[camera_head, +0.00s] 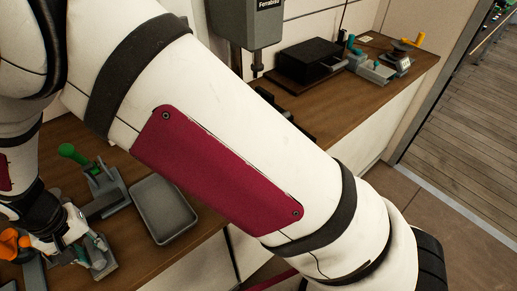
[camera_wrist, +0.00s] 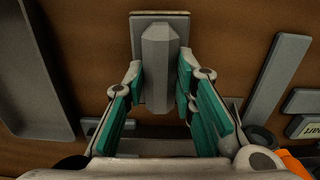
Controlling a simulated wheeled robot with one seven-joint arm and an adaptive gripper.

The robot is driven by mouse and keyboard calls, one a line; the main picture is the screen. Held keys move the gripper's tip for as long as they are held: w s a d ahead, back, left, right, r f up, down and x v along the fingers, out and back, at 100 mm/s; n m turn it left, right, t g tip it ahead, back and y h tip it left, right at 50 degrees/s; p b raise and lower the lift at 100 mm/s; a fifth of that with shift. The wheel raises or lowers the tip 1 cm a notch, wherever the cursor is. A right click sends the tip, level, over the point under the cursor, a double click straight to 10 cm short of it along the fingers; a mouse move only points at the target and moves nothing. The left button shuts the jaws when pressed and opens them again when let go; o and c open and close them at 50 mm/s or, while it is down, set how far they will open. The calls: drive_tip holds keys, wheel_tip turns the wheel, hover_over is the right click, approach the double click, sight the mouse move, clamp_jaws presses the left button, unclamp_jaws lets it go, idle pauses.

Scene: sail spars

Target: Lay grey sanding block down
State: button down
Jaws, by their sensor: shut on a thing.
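The grey sanding block (camera_wrist: 158,45) shows in the wrist view as a faceted grey grip on a flat, pale-edged base. My gripper (camera_wrist: 159,82) has its teal-lined fingers on both sides of the grey grip and is shut on it. The base extends beyond the fingertips, over the brown worktop. I cannot tell whether the base touches the wood or hangs just above it. In the head view my gripper (camera_head: 85,245) is low at the left, over the bench, and partly hides the block.
A shallow grey tray (camera_head: 163,210) lies beside the gripper; it also shows at the left of the wrist view (camera_wrist: 40,115). A green-knobbed grey tool (camera_head: 98,184) stands behind. Grey pieces (camera_wrist: 277,80) lie at the wrist view's right. My arm hides the bench's middle.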

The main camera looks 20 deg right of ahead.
drive_tip(key=shift+f, duration=0.45)
drive_tip(key=c, duration=1.2)
unclamp_jaws()
drive_tip(key=shift+c, duration=0.2)
wheel_tip(320, 180, up, 12)
